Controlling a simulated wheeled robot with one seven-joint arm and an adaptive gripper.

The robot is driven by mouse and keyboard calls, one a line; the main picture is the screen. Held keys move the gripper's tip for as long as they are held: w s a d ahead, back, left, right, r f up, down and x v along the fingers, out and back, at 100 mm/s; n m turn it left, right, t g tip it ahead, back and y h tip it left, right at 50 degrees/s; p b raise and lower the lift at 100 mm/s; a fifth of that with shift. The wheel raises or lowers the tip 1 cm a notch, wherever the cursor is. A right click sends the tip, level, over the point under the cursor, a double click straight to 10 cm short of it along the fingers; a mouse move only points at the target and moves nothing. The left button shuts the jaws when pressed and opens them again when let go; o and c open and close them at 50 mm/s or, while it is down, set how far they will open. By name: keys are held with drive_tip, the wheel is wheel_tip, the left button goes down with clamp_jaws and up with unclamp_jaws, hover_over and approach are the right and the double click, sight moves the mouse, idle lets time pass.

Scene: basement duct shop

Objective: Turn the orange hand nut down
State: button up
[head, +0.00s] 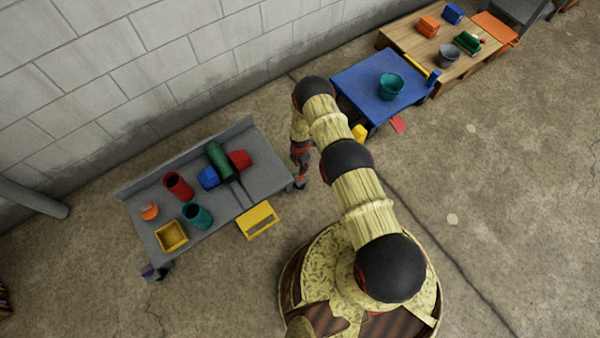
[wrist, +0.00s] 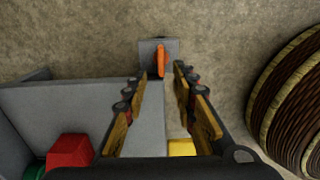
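The orange hand nut (wrist: 161,60) shows in the wrist view as a thin upright orange piece on a small grey block (wrist: 173,46) at the end of the grey bench. In the head view, a small bit of orange (head: 299,178) shows just below my gripper (head: 301,166), beside the bench's right end. In the wrist view my gripper (wrist: 163,72) is open, its two padded fingers apart. The nut lies in line with the gap, at or just beyond the fingertips; I cannot tell whether either finger touches it.
The grey bench (head: 140,205) carries a green cylinder (head: 217,160), a red block (head: 240,159), a blue block (head: 208,177), cups and a yellow bin (head: 172,237). A yellow tray (head: 258,220) sits at its front. A blue table (head: 357,82) stands upper right. The floor right is open.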

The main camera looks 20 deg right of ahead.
wheel_tip(320, 180, down, 8)
drive_tip(key=b, duration=0.3)
drive_tip(key=shift+s+r, duration=0.1)
drive_tip(key=shift+r, duration=0.15)
clamp_jaws()
idle(0.4)
